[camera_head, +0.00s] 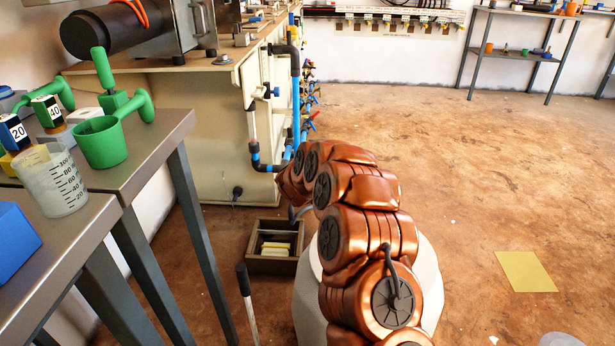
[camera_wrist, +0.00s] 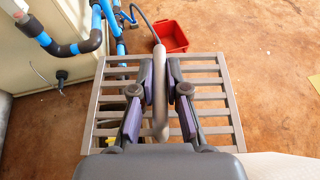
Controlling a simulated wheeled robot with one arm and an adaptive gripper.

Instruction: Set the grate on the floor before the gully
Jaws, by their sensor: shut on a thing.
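In the wrist view, the grey slatted grate (camera_wrist: 215,97) lies across the middle, below my gripper (camera_wrist: 160,68). My gripper's two purple-lined fingers are closed around a grey upright bar in the middle of the grate, which looks like its handle. I cannot tell how high the grate is above the floor. In the head view, a brown-framed open pit (camera_head: 262,264) with pale yellow things inside, likely the gully, is in the floor left of my copper arm. My arm hides the grate and my gripper there.
A red bin (camera_wrist: 174,37) stands on the floor beyond the grate. A cream cabinet with blue pipes (camera_head: 296,110) stands behind the pit. A metal bench (camera_head: 150,150) with beakers is at left. Brown floor with a yellow sheet (camera_head: 525,271) lies open at right.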

